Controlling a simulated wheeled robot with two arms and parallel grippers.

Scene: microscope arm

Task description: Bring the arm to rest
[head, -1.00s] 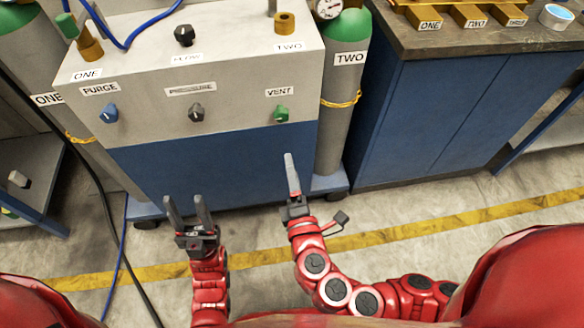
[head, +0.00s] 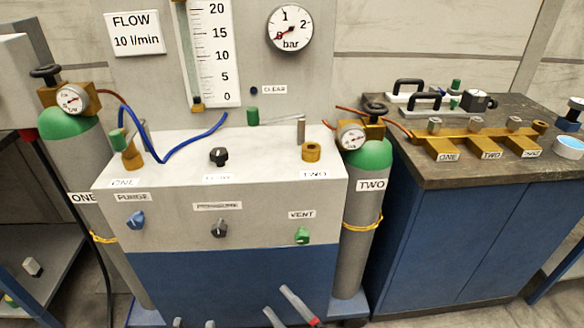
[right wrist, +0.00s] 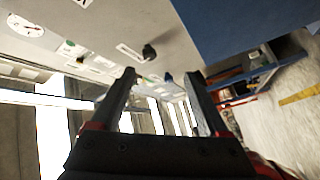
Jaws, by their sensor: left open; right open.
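My right gripper (head: 285,303) shows at the bottom edge of the head view, in front of the blue lower front of the cabinet. Its two grey fingers are apart with nothing between them. The right wrist view also shows this open, empty gripper (right wrist: 162,76), with the grey panel and a dark knob (right wrist: 149,51) beyond. My left gripper (head: 194,323) shows only as two separate fingertips at the bottom edge, left of the right one. Nothing shows between them. The rest of both arms is out of the head view.
The grey and blue cabinet (head: 230,275) carries a blue knob (head: 136,220), a dark knob (head: 219,228) and a green knob (head: 302,236). Cylinders ONE (head: 85,165) and TWO (head: 362,205) flank it. A workbench (head: 470,170) stands to the right.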

